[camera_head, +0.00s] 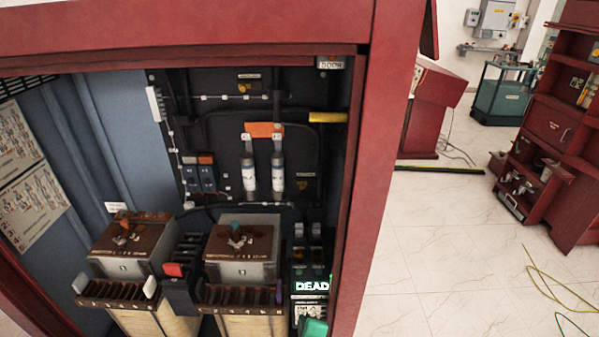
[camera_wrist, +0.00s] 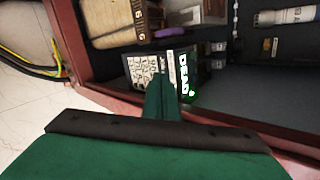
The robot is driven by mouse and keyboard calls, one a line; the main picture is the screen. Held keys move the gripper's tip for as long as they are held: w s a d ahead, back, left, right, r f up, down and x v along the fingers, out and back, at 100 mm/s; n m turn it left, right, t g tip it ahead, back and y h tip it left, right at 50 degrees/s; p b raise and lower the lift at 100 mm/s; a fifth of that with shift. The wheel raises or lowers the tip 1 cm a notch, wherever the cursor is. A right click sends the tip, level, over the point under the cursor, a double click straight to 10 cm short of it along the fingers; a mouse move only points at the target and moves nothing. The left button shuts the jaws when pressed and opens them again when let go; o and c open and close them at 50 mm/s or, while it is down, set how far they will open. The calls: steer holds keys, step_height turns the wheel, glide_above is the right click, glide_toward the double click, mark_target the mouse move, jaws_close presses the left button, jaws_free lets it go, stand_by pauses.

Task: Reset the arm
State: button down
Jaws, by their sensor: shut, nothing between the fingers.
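My gripper shows in the wrist view as green fingers (camera_wrist: 161,97), shut together with nothing between them. The fingertips stand in front of a black unit with a lit "DEAD" display (camera_wrist: 184,75) inside the red cabinet. In the head view a green part of my gripper (camera_head: 314,327) shows at the bottom, just below the same "DEAD" display (camera_head: 311,287). Most of my arm is out of the head view. I cannot tell whether the fingertips touch the unit.
The red cabinet frame (camera_head: 372,170) borders the opening close to my gripper. Inside are two transformer blocks (camera_head: 243,245), two white cylinders (camera_head: 249,175) and a yellow bar (camera_head: 327,117).

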steer(key=s+d+f+n+t+h, duration=0.1)
steer(key=s+f+n, duration=0.2)
steer(key=s+n, duration=0.35)
steer(key=s+f+n+t, duration=0.1)
steer(key=s+f+n, duration=0.25)
steer(key=s, duration=0.55)
steer(key=s+a+r+n+t, duration=0.1)
steer(key=s+r+n, duration=0.3)
steer(key=s, duration=0.4)
steer(key=s+a+r+n+t, duration=0.1)
steer(key=s+r+n, duration=0.3)
steer(key=s, duration=0.5)
steer(key=n+t, duration=0.1)
steer(key=n, duration=0.1)
steer(key=shift+s+n, duration=0.15)
steer(key=shift+n, duration=0.25)
